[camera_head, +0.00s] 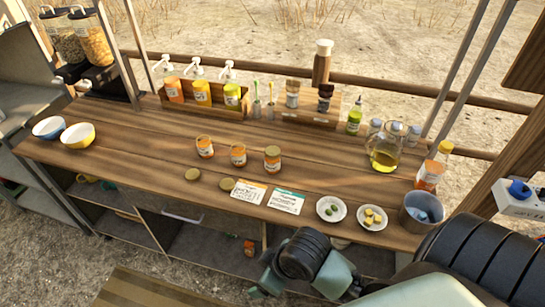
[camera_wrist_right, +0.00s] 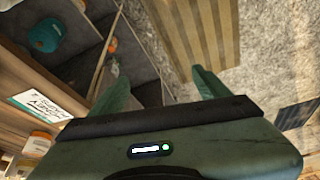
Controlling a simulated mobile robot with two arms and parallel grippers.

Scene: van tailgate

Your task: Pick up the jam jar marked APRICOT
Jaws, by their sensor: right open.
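Three small glass jars with orange-and-white labels stand in a row mid-counter: a left jar (camera_head: 205,147), a middle jar (camera_head: 238,155) and a right jar (camera_head: 272,159). The right jar appears to have a golden lid on; the other two look open. Their label words are too small to read, so I cannot tell which is APRICOT. Two golden lids, one left (camera_head: 192,174) and one right (camera_head: 226,184), lie in front. My right gripper (camera_head: 262,280) is open and empty, low before the counter's front edge; its spread fingers show in the right wrist view (camera_wrist_right: 160,80). My left gripper is out of view.
An orange-headed card (camera_head: 248,192) and a green-headed card (camera_head: 288,201) lie near the front edge. Two small dishes (camera_head: 331,209) (camera_head: 372,217) and a metal pot (camera_head: 421,212) stand right. A sauce-bottle rack (camera_head: 205,98) stands behind. Open shelves (camera_head: 200,240) lie below.

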